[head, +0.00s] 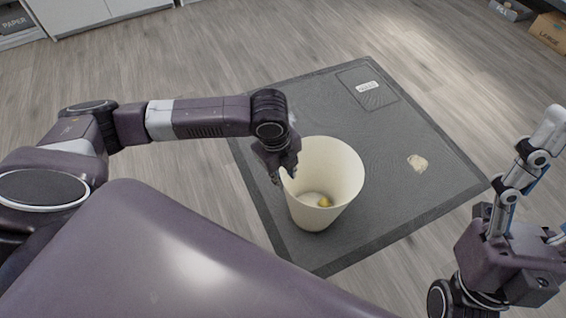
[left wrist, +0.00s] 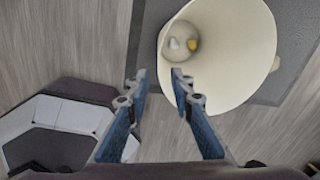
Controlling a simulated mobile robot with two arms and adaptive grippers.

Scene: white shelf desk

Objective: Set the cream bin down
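The cream bin (head: 345,165) stands on the dark grey mat (head: 400,130), its open mouth facing up. My left gripper (head: 283,172) is at the bin's left rim. In the left wrist view its two fingers (left wrist: 160,85) are spread apart, the right one overlapping the bin's rim (left wrist: 222,105) and the left one outside. I cannot tell whether either touches the wall. My right gripper (head: 530,190) is raised at the right, partly cut off.
A crumpled beige scrap (head: 417,163) lies on the mat right of the bin. A white label (head: 367,86) is on the mat's far part. Cardboard boxes (head: 548,32) stand at the far right, a white shelf (head: 85,12) at the far left. Wooden floor around the mat is clear.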

